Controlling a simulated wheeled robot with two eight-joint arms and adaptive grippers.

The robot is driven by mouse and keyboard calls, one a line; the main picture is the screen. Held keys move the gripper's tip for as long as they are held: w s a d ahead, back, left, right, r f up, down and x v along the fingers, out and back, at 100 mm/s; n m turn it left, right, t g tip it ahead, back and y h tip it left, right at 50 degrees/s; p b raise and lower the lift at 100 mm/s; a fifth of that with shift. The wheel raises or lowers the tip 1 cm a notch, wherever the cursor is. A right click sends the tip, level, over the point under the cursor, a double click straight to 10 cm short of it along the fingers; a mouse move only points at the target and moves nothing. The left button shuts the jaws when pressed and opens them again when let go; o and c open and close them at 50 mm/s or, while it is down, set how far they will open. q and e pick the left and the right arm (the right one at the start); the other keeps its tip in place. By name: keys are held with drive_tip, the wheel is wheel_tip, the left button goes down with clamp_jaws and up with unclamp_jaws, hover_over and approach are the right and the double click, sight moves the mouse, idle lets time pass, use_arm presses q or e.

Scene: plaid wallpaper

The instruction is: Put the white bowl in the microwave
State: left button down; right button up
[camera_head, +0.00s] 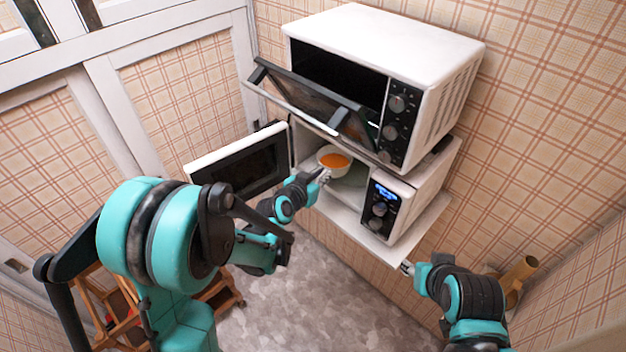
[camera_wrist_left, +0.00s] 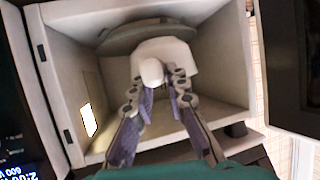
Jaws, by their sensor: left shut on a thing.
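The white bowl (camera_head: 335,169) with orange contents is inside the open lower microwave (camera_head: 400,212), just within its mouth. My left gripper (camera_head: 323,175) is shut on the near rim of the bowl. In the left wrist view, the fingers (camera_wrist_left: 160,85) pinch the white bowl (camera_wrist_left: 178,50) inside the cavity, by the round turntable plate (camera_wrist_left: 120,41). Whether the bowl touches the plate is unclear. The microwave door (camera_head: 240,162) stands open to the left. My right gripper (camera_head: 407,267) is small, beside the shelf's front edge; its finger opening is not clear.
A white oven (camera_head: 440,90) sits on top of the microwave. Its glass door (camera_head: 310,103) hangs partly open above the microwave mouth. The shelf (camera_head: 395,254) juts out below. A wooden rack (camera_head: 225,300) stands at lower left. The grey floor (camera_head: 310,300) in front is clear.

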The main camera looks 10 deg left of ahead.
sight(348, 159)
use_arm(q)
drive_tip(key=w+d, duration=0.2)
drive_tip(key=w, duration=0.1)
drive_tip(key=w+d+p, duration=0.1)
drive_tip(key=w+d, duration=0.1)
drive_tip(key=w, duration=0.1)
drive_tip(key=w+d, duration=0.2)
drive_tip(key=w, duration=0.1)
drive_tip(key=shift+d+f+p, duration=0.15)
drive_tip(key=shift+d+p, duration=0.1)
drive_tip(key=shift+p, duration=0.05)
drive_tip(key=shift+w+d+f, duration=0.15)
drive_tip(key=shift+w, duration=0.05)
drive_tip(key=shift+f+b, duration=0.5)
drive_tip(key=shift+b, duration=0.2)
drive_tip(key=shift+f+b, duration=0.3)
drive_tip(key=shift+b, duration=0.05)
drive_tip(key=c, duration=1.4)
unclamp_jaws()
drive_tip(key=shift+c, duration=0.2)
drive_tip(key=shift+s, duration=0.1)
drive_tip(key=v, duration=1.2)
